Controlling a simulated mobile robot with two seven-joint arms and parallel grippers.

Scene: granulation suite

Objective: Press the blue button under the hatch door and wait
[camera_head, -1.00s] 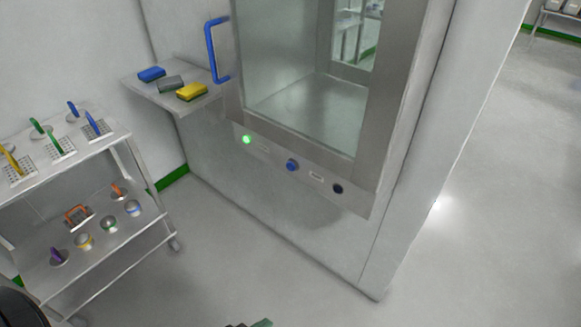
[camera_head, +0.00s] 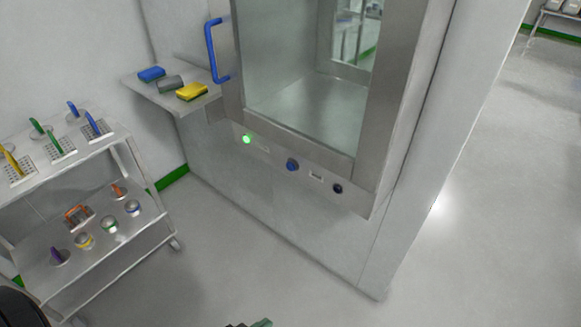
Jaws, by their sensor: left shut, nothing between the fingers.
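The hatch door (camera_head: 233,95) is a steel-framed glass panel, with a blue handle (camera_head: 209,55) on its left side. It appears closed. Under it, a steel strip carries the round blue button (camera_head: 292,165). A lit green lamp (camera_head: 247,139) is to the button's left, and a dark round knob or button (camera_head: 338,188) is to its right. Only the tip of my left gripper (camera_head: 256,323) shows at the bottom edge, shut and empty. It is well below the blue button in the picture and apart from it. My right gripper is not in view.
A wall shelf (camera_head: 200,103) left of the hatch holds blue, grey and yellow sponges. A two-tier steel trolley (camera_head: 120,255) with brushes and small round items stands at the left. The floor (camera_head: 250,270) in front of the hatch is clear, as is the floor at the right.

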